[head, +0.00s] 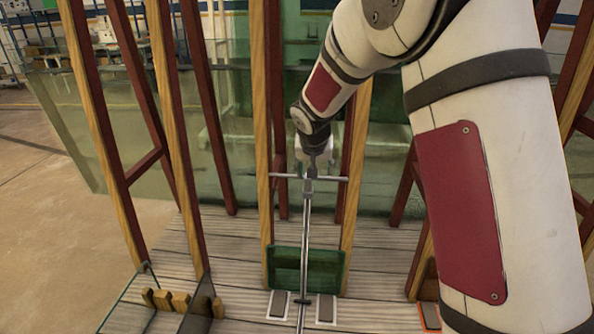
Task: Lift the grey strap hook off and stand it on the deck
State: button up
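A long thin grey rod (304,245) with a crossbar (283,176) near its top is in the middle of the head view; it looks like the grey strap hook. It runs down past a green bin-like piece to the bottom edge, with a small dark collar (302,301) low on it. Its lower end is cut off by the frame. My gripper (309,177) is at the crossbar, at the top of the rod. Its fingers are too small and overlapped to tell whether they are closed on it. The deck (225,250) is grey planking below.
Wooden and dark red uprights (184,140) stand on both sides of the rod. A green box (332,270) sits between two uprights. Pale-edged dark pads (326,308) lie in front. A clear-sided holder with wooden blocks (180,301) is at lower left. Planking between is bare.

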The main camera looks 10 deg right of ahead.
send_near(307, 190)
jog(key=shift+b+x, duration=4.15)
jog(key=shift+x, duration=1.3)
jog(key=shift+s, duration=0.1)
grip_shut()
jog(key=shift+r, duration=0.15)
